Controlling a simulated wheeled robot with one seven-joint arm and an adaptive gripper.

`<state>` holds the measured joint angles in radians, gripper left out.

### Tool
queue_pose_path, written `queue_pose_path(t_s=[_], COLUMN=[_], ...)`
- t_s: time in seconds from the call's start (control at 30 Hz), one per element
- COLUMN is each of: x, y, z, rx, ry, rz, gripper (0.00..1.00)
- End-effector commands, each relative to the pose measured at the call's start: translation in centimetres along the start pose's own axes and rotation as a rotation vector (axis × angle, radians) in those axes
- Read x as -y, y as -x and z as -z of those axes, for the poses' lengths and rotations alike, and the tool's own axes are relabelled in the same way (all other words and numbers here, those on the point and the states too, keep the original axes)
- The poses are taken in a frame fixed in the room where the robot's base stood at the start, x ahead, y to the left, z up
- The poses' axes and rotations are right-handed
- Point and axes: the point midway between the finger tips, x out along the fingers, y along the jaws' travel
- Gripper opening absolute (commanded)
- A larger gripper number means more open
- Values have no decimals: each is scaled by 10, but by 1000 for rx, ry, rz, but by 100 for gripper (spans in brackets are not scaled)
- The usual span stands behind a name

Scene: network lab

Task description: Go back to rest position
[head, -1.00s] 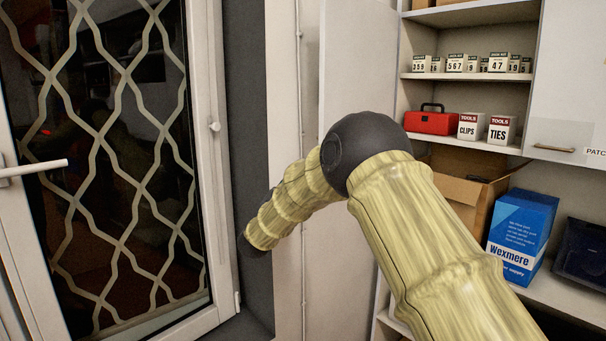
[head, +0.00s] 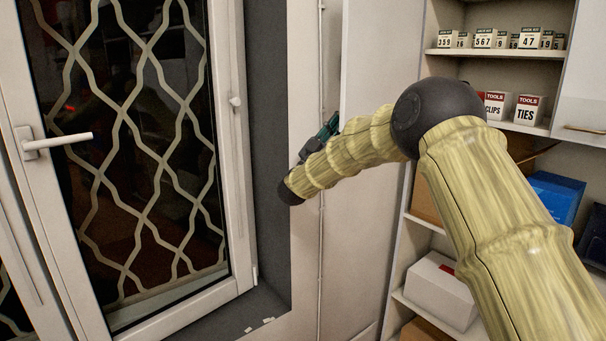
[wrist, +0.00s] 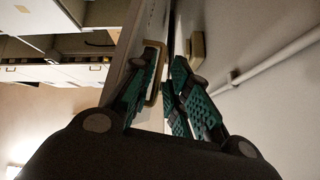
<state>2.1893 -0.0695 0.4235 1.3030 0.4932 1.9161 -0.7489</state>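My arm (head: 495,220) reaches from the lower right across the head view, with a dark round joint (head: 437,115) in front of the shelves. Its far part (head: 350,155) points left toward the window recess. My gripper (head: 325,135) shows there only as a bit of dark green behind the arm. In the wrist view, my gripper (wrist: 165,62) has two dark fingers with green pads, and a gap shows between their tips. I see nothing held in the gap.
A window with a lattice grille (head: 130,150) and a white handle (head: 60,142) stands at left. At right, an open shelf unit (head: 460,52) holds small boxes, a blue box (head: 555,194) and a white box (head: 440,290). Pale wall lies between them.

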Motion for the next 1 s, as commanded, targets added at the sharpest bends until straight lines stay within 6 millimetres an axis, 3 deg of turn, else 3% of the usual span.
queue_pose_path(t_s=[0.1, 0.33, 0.77, 1.0], x=[0, 0, -2, -4], y=[-16, -30, -30, -26], z=[0, 0, 0, -13], rx=[-1, -1, 1, 21], ry=[0, 0, -3, -4], rz=[-2, 1, 4, 19], gripper=[17, 17, 17, 17])
